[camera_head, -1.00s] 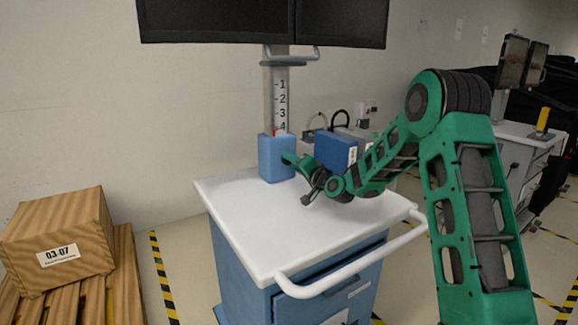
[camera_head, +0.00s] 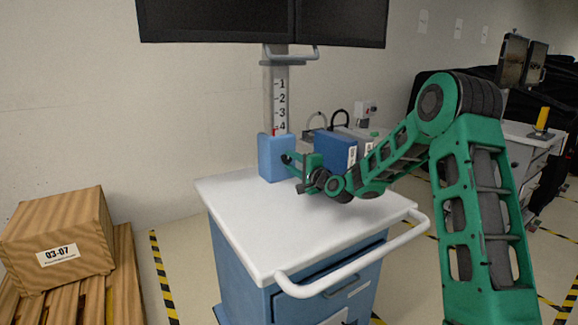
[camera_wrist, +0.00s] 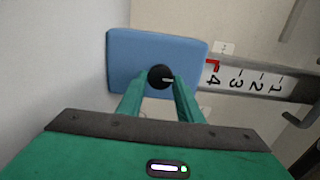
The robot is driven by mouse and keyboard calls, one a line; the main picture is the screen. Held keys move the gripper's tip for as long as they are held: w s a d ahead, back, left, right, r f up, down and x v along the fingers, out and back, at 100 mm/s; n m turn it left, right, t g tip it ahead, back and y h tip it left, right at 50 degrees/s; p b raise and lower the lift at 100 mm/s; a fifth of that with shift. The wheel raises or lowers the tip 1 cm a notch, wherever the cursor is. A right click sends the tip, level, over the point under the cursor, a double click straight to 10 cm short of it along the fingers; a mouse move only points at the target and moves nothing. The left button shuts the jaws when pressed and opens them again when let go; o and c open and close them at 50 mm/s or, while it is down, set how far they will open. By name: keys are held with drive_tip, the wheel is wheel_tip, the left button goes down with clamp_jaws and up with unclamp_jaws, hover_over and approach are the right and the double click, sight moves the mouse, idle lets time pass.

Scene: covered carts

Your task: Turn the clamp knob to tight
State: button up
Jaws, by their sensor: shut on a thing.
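The clamp is a blue block (camera_head: 272,160) around the numbered column above the cart top, and it also shows in the wrist view (camera_wrist: 130,60). Its round black knob (camera_wrist: 160,76) with a white mark is on the face toward me. My gripper (camera_head: 289,159) reaches the block from the right. In the wrist view my green gripper fingers (camera_wrist: 160,84) are on either side of the knob, shut on it. The white mark points to the right in that view. A red pointer (camera_wrist: 212,66) on the block is by the 4 of the scale.
The column (camera_head: 281,95) carries dark monitors (camera_head: 260,20) above. The white cart top (camera_head: 250,215) is clear in front, with a handle (camera_head: 350,262) at its edge. A blue box (camera_head: 335,150) stands behind my wrist. A carton (camera_head: 60,240) is at left.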

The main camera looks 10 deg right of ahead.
drive_tip(key=shift+s+f, duration=0.1)
drive_tip(key=shift+f, duration=0.3)
drive_tip(key=o, duration=1)
drive_tip(key=shift+r, duration=0.15)
drive_tip(key=v, duration=1)
drive_tip(key=shift+s+d, duration=0.1)
drive_tip(key=shift+s, duration=0.15)
drive_tip(key=shift+s, duration=0.1)
